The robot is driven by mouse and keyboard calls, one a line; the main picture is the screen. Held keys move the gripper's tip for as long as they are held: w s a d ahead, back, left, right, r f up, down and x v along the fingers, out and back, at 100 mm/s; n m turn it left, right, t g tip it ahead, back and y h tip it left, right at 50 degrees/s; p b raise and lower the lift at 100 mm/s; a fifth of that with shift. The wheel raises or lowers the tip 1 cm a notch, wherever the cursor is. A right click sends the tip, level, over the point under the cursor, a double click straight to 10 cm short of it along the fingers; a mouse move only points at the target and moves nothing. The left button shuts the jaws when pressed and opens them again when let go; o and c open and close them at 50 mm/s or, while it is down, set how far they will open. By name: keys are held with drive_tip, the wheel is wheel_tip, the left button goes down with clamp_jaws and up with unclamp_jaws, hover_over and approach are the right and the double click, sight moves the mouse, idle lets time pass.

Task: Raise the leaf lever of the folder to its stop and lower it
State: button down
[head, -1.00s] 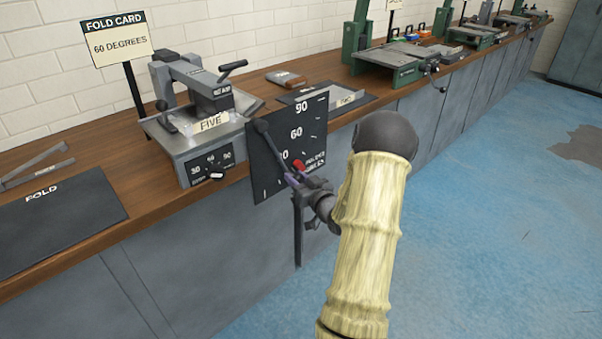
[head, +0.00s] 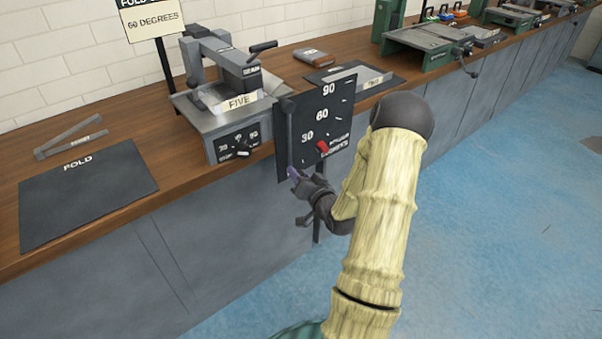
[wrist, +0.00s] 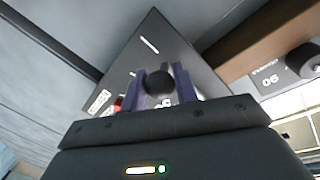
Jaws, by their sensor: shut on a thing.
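The folder (head: 213,118), a grey metal machine labelled FIVE, stands on the wooden bench. The black dial plate (head: 318,112), marked 30, 60 and 90, hangs at its right side. The leaf lever (head: 289,135) is a dark bar along the plate's left edge, hanging nearly straight down. My gripper (head: 296,174) is at its lower end, in front of the bench edge. In the wrist view a black ball knob (wrist: 158,83) sits between the purple fingers of my gripper (wrist: 157,88), shut on it. A red pointer (head: 323,147) shows on the plate.
The fold card (head: 152,18) reads 60 DEGREES. A black FOLD mat (head: 85,190) and a bent metal strip (head: 75,138) lie left of the folder. Green machines (head: 420,55) stand further right. The blue floor is clear.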

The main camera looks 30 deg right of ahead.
drive_tip(key=shift+a, duration=0.2)
drive_tip(key=c, duration=1.1)
unclamp_jaws()
drive_tip(key=shift+a, duration=0.15)
drive_tip(key=shift+d, duration=0.2)
drive_tip(key=shift+s, duration=0.1)
drive_tip(key=shift+s+d, duration=0.1)
drive_tip(key=shift+s, duration=0.2)
drive_tip(key=s+a+r+p, duration=0.1)
drive_tip(key=s+p, duration=0.8)
drive_tip(key=s, duration=0.7)
drive_tip(key=shift+s+a+r+p, duration=0.15)
drive_tip(key=shift+s+p, duration=0.15)
